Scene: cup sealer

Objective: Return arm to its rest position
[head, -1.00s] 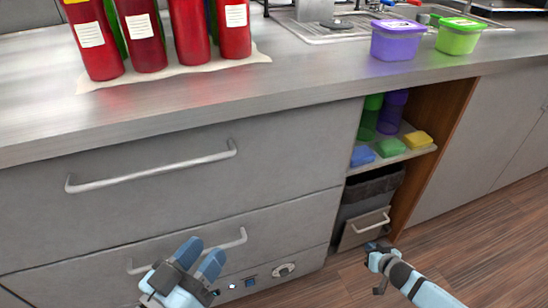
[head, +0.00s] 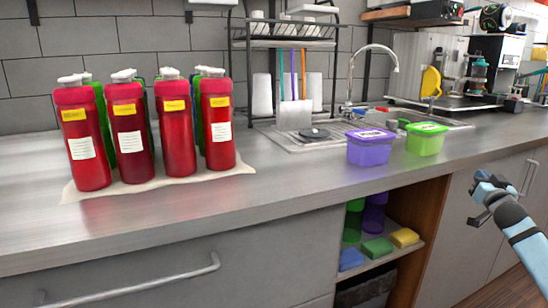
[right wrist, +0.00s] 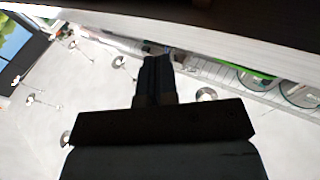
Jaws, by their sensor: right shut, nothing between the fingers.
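My right gripper (head: 484,192) is at the right of the head view, in front of the cabinet fronts and below the counter's edge. It is apart from the objects there. In the right wrist view its dark fingers (right wrist: 158,75) are together with nothing between them. That view looks up past the gripper at a pale ceiling with several round lamps. My left gripper is not in view.
A metal counter (head: 290,195) holds several red bottles (head: 178,135) on a pale mat, a purple tub (head: 369,151), a green tub (head: 426,143) and a sink with a faucet (head: 372,55). Below, an open shelf (head: 372,260) holds several sponges. A drawer handle (head: 150,284) sticks out at lower left.

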